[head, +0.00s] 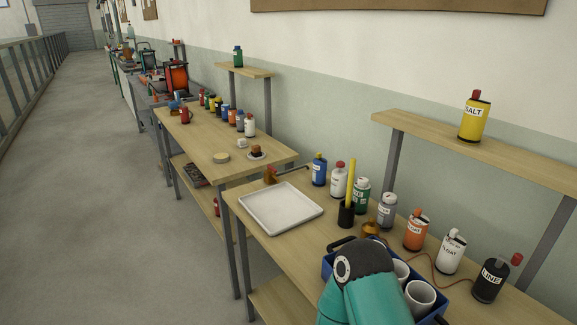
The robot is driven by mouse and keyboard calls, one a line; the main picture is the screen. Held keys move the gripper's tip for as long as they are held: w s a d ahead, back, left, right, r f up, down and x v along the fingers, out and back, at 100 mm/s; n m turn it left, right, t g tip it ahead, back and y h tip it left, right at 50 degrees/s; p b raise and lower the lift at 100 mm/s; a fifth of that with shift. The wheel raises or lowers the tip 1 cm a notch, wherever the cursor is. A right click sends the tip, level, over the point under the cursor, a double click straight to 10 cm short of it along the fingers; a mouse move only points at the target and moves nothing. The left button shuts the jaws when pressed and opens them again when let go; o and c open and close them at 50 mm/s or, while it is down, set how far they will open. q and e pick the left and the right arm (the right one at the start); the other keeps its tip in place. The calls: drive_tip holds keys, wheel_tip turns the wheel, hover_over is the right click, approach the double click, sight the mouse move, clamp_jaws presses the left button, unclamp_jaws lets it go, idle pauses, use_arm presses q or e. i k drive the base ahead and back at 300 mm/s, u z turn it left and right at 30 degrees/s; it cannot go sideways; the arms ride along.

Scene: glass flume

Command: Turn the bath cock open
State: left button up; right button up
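No bath cock can be made out for sure in the head view. A small red-brown thing with a thin dark rod (271,175) is at the back edge of the near bench, behind the white tray; I cannot tell whether it is a cock. A small brass-coloured thing (371,228) stands beside the blue crate, partly hidden, and I cannot tell what it is. A teal arm link of mine rises from the bottom edge and covers part of the blue crate. Neither of my grippers shows.
An empty white tray (281,208) lies on the near bench (312,252). A blue crate (450,308) holds white cups. Several labelled bottles line the wall side, near a black holder (346,214) with a yellow stick. A shelf (480,145) overhangs right. Floor on the left is clear.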

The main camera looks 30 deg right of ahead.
sight(269, 168)
drive_tip(key=u, duration=0.05)
drive_tip(key=i, duration=1)
drive_tip(key=z, duration=0.05)
